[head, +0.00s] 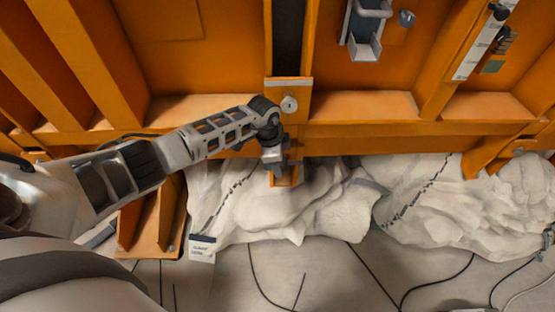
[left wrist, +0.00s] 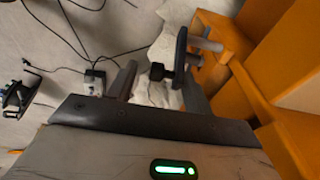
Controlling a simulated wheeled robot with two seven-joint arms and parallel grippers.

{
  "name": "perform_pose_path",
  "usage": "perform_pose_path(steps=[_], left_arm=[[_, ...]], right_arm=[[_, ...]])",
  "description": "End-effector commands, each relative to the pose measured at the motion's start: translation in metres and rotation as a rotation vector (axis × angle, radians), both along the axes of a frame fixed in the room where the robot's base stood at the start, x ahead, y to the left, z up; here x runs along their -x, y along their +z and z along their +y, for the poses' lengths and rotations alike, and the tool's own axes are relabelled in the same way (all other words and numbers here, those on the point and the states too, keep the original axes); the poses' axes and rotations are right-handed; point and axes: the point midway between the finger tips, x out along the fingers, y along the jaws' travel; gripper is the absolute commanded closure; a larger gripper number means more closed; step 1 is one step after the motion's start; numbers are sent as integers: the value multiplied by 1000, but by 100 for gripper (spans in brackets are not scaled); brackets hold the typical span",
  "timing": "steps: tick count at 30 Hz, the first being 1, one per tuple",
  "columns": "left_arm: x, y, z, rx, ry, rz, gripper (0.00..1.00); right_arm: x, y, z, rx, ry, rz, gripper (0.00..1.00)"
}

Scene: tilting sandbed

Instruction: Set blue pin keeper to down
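My left arm comes in from the left, and its gripper (head: 277,170) is low in front of the orange frame, by a small orange bracket (head: 285,182). In the left wrist view the two fingers of this gripper (left wrist: 158,88) are apart. A dark lever-like part (left wrist: 180,52) with a black knob shows between and just beyond the fingertips, with a grey pin (left wrist: 206,44) beside it. I cannot tell whether the fingers touch it. No clearly blue keeper shows at the gripper. A blue-grey bracket (head: 362,38) and a small blue knob (head: 406,18) are at the upper right. My right gripper is out of view.
Orange beams (head: 385,135) cross the scene above pale, crumpled sacking (head: 310,205). Dark cables (head: 435,283) lie on the grey floor. A white ruled strip (head: 480,45) is on the upper right beam.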

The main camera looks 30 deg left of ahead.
Motion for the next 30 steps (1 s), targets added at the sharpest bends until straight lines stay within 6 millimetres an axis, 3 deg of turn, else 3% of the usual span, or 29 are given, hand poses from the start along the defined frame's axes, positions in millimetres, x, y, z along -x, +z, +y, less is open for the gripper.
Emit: perform_pose_path(steps=[9,14,30], left_arm=[[-1,2,2,-2,2,-2,51],[1,14,3,-1,1,-6,51],[29,130,8,-3,1,-5,51]], right_arm=[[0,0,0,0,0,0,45],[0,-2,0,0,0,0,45],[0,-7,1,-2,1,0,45]])
